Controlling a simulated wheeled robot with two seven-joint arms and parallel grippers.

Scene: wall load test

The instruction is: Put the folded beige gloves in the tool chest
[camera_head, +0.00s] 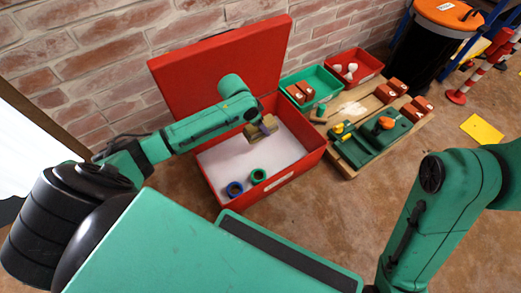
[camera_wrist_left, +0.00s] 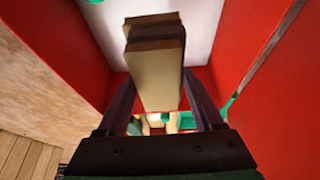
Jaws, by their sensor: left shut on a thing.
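The folded beige gloves (camera_head: 260,130) are between the fingers of my left gripper (camera_head: 266,127), which is shut on them. It holds them above the inside of the open red tool chest (camera_head: 311,158). In the left wrist view the gloves (camera_wrist_left: 155,65) look like a stacked tan block between the two dark fingers (camera_wrist_left: 160,110), with the chest's pale floor (camera_wrist_left: 205,20) and red walls (camera_wrist_left: 265,55) beyond. The chest lid (camera_head: 225,65) stands raised at the back. My right arm shows at the right, but its gripper is out of view.
A blue ring (camera_head: 235,189) and a green ring (camera_head: 258,176) lie on the chest floor near the front. A green bin (camera_head: 318,88), a red bin (camera_head: 368,68) and a wooden board with several bricks and green tools (camera_head: 372,140) stand to the right.

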